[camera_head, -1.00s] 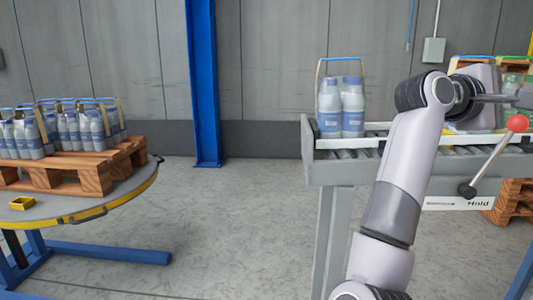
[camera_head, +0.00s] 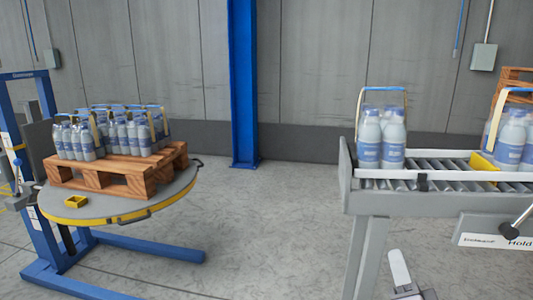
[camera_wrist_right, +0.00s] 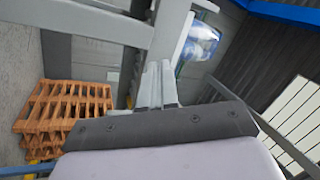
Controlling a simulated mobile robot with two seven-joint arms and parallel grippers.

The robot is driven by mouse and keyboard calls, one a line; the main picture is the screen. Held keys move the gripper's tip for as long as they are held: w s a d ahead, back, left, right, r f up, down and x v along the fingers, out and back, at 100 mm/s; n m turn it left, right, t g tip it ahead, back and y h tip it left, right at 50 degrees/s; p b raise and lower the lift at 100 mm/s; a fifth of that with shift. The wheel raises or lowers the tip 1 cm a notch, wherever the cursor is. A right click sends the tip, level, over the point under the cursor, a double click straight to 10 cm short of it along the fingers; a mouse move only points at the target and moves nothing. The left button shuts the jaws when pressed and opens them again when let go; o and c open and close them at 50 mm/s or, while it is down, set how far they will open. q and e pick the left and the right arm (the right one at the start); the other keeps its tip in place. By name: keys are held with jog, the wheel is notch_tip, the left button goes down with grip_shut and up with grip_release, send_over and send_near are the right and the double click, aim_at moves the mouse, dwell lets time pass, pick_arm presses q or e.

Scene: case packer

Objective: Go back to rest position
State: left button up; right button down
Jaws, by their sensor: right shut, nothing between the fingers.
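My right gripper (camera_wrist_right: 157,72) shows in the right wrist view with its two grey fingers together and nothing between them. My left gripper is in neither view.
A roller conveyor (camera_head: 400,203) on the right carries bottle packs (camera_head: 382,140) and a lever (camera_head: 510,232) beside a "Hold" label. On the left, a round lift table (camera_head: 125,212) bears a wooden pallet (camera_head: 130,175) with bottle packs. Stacked pallets (camera_wrist_right: 60,115) show in the wrist view. Floor between is clear.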

jog(key=s+a+f+n+g+y+p, duration=0.1)
jog(key=s+f+n+g, duration=0.4)
jog(key=s+f, duration=0.5)
jog(key=s+a+f+n+g+y+p, duration=0.1)
jog(key=s+a+f+n+g+y, duration=0.2)
jog(key=s+a+f+n+g, duration=0.3)
jog(key=s+f+n, duration=0.3)
jog(key=s+f, duration=0.2)
jog(key=f, duration=0.2)
jog(key=shift+s+a+f+n+g+p, duration=0.15)
jog(key=shift+s+f+n+g+p, duration=0.15)
jog(key=shift+f+n+p, duration=0.1)
